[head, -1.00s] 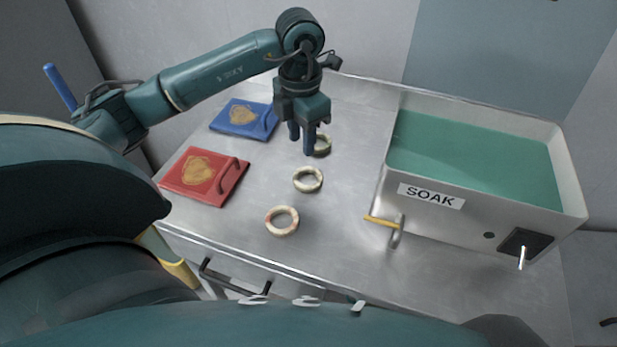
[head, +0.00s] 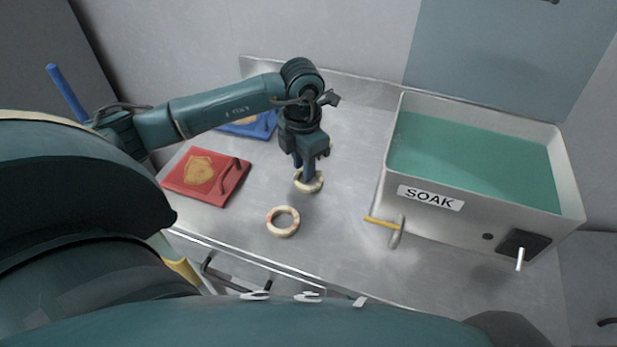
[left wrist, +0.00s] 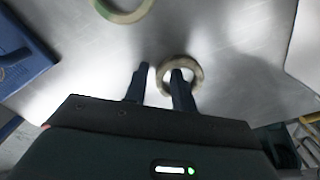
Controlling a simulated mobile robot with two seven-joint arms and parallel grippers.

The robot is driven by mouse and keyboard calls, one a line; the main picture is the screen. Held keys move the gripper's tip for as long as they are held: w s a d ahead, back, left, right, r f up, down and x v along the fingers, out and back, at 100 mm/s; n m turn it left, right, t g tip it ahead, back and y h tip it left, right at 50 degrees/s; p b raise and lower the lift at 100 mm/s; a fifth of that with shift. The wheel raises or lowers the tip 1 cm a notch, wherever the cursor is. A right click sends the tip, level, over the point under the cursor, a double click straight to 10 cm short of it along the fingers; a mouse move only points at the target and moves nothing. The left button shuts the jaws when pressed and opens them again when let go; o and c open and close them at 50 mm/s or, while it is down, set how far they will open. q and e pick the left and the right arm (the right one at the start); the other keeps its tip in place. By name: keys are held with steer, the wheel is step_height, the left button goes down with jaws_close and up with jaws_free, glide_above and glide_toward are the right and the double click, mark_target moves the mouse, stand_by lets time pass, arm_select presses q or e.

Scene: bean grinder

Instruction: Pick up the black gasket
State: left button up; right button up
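No plainly black ring shows; the rings in view look cream to grey. One ring (head: 312,191) lies flat on the steel table under my left gripper (head: 305,177); it also shows in the left wrist view (left wrist: 199,76). My left gripper (left wrist: 160,74) is open, fingers pointing down. In the left wrist view its right finger overlaps the ring's hole and its left finger is outside the ring. I cannot tell whether either touches it. A cream ring with reddish marks (head: 284,233) lies nearer. A pale greenish ring (left wrist: 125,17) shows at the wrist view's top edge. My right gripper is out of view.
A grey tank labelled SOAK (head: 473,225) with green liquid stands on the right, with a yellow-handled tap (head: 380,222) at its front left. A red board (head: 225,185) and a partly hidden blue board (head: 262,125) lie left. The table between rings and tank is clear.

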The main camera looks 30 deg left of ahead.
arm_select(q)
jaws_close()
